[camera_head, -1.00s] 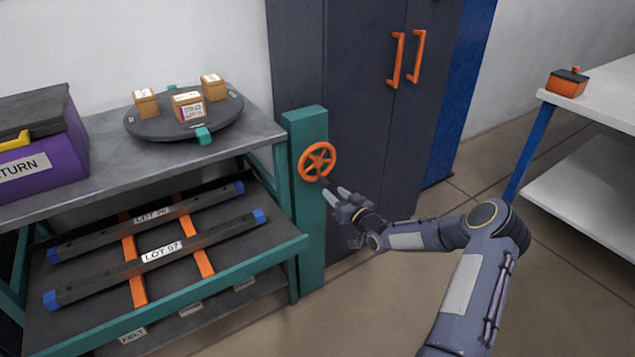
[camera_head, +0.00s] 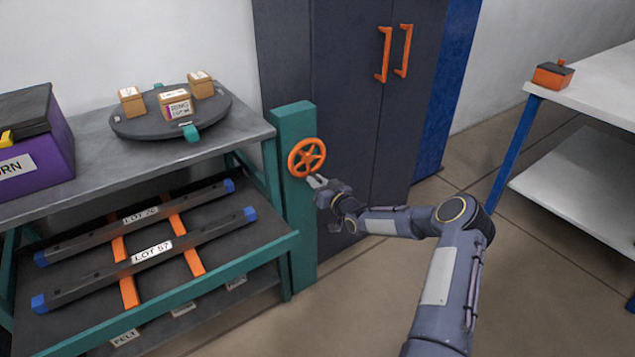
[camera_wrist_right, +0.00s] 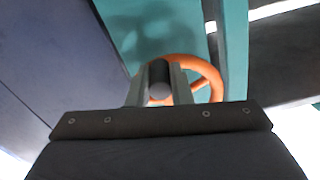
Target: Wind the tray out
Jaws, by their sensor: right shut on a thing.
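The orange handwheel (camera_head: 307,158) is on a teal post (camera_head: 296,220) at the right end of the bench. My right gripper (camera_head: 317,182) is at the wheel's lower right, shut on its crank handle. The right wrist view shows the dark round handle (camera_wrist_right: 160,80) between my fingers, with the orange wheel (camera_wrist_right: 213,80) behind. The tray (camera_head: 190,290), with a teal front rim, sits under the bench top. It carries two dark bars with blue ends, the rear bar (camera_head: 150,215) and the front bar (camera_head: 195,242), across orange strips. My left gripper is out of view.
On the bench top (camera_head: 60,195) are a round dark turntable (camera_head: 140,128) with three small boxes and a purple bin (camera_head: 45,175). A dark cabinet (camera_head: 350,110) stands behind the post. A white table (camera_head: 600,95) is at right, with open floor between.

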